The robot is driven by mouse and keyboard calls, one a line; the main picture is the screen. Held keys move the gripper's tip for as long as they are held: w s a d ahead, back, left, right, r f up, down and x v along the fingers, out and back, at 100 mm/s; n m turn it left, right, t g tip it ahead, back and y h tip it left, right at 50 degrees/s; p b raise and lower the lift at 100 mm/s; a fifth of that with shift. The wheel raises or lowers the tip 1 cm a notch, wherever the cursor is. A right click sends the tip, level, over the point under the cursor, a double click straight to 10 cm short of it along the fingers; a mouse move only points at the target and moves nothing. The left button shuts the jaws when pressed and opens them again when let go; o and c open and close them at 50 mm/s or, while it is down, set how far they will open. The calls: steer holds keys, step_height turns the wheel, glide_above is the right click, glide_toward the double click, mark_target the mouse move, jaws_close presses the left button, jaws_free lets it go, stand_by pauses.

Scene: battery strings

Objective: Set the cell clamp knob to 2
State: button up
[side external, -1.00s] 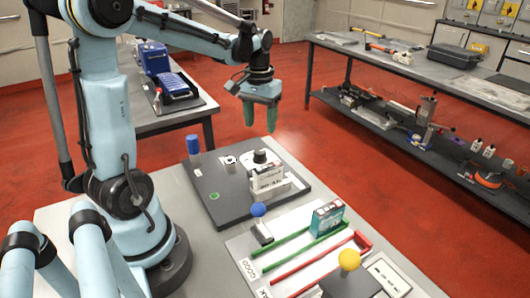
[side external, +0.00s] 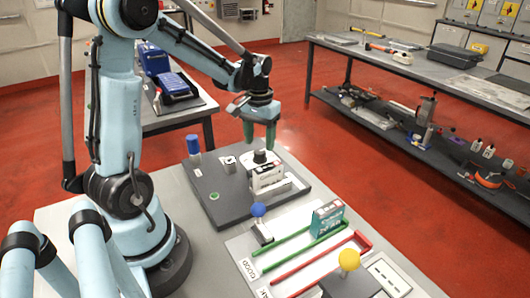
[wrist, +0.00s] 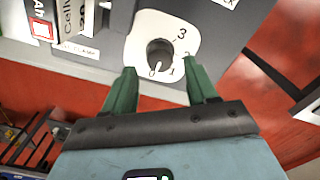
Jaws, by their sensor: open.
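The cell clamp knob (wrist: 158,54) is a dark round knob on a white dial plate (wrist: 146,22) with the numerals 0, 1, 2 and 3. I cannot tell for sure which numeral it points to. In the side view the knob (side external: 260,157) sits behind the white cell (side external: 268,177) on the dark fixture. My gripper (wrist: 161,66) is open and empty. Its two green fingers are spread, pointing down, with the knob between and just beyond their tips in the wrist view. In the side view my gripper (side external: 260,142) is above the knob, close to it.
In front are green and red rails, a teal cell (side external: 327,216), a blue ball knob (side external: 258,209) and a yellow ball knob (side external: 349,259).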

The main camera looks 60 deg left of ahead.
mark_target(260, 151)
steer(key=shift+f, duration=1.75)
